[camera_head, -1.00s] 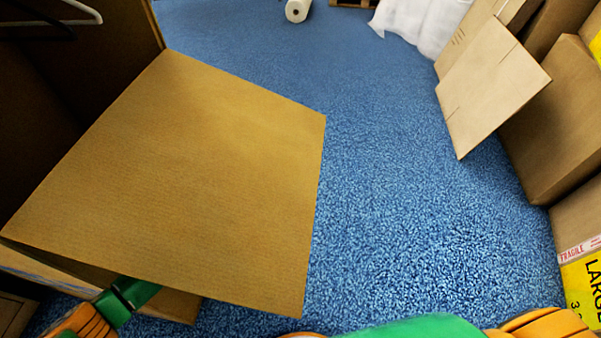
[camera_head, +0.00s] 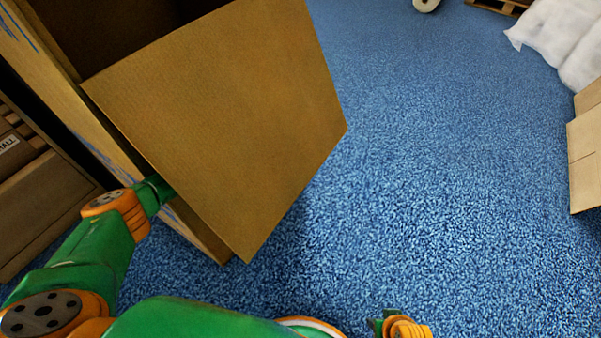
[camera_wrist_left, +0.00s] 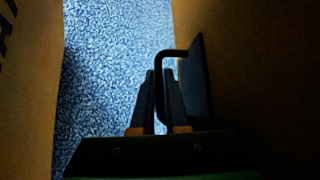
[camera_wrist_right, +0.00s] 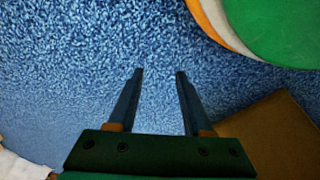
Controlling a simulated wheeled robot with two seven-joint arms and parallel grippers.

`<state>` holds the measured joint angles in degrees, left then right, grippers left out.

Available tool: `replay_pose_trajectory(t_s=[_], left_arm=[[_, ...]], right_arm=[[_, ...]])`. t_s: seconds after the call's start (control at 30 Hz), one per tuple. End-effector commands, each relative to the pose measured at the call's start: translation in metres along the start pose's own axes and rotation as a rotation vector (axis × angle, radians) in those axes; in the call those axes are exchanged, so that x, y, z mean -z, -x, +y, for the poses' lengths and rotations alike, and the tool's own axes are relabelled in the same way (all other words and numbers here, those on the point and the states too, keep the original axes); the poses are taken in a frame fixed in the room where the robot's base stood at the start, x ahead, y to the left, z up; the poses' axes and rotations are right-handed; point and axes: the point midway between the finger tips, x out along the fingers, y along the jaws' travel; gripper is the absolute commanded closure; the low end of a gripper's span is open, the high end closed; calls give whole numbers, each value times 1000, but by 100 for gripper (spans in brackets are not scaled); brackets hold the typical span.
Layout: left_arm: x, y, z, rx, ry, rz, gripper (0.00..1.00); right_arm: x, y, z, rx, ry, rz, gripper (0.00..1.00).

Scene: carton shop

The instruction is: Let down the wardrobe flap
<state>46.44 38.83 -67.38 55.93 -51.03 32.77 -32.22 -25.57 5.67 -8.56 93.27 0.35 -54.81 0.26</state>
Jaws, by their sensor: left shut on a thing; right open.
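The wardrobe flap (camera_head: 225,110) is a broad brown cardboard panel in the head view. It slopes out from the open top of the wardrobe carton (camera_head: 115,140), over the floor. My left arm reaches to the flap's underside, where the gripper is hidden in the head view. In the left wrist view my left gripper (camera_wrist_left: 161,80) is shut on a dark bar handle (camera_wrist_left: 172,53), which sits on a dark plate against brown cardboard. My right gripper (camera_wrist_right: 158,75) is open and empty above the blue floor in the right wrist view.
Brown cartons (camera_head: 40,200) stand at the left. A flat carton (camera_head: 586,155) is at the right edge. White wrapped bundles (camera_head: 570,35), a pallet (camera_head: 500,5) and a white roll (camera_head: 426,4) lie at the back. The blue floor (camera_head: 430,180) between is clear.

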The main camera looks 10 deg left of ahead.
Motion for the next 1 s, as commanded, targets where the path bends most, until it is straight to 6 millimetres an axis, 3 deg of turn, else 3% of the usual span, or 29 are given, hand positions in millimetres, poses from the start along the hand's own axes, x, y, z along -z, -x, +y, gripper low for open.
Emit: replay_pose_trajectory(t_s=[0.2,0.6,0.63,0.7,1.0], left_arm=[[-4,3,11,-21,-23,-5,100],[-6,3,11,-23,-25,-6,100],[-6,3,11,-23,-25,-6,80],[-5,3,11,-22,-24,-5,61],[-4,3,11,-23,-24,-3,58]], right_arm=[[8,8,0,1,-2,9,50],[9,10,0,1,-2,10,50],[9,10,0,1,-2,10,50],[9,10,0,1,-2,10,50],[9,10,0,1,-2,10,50]])
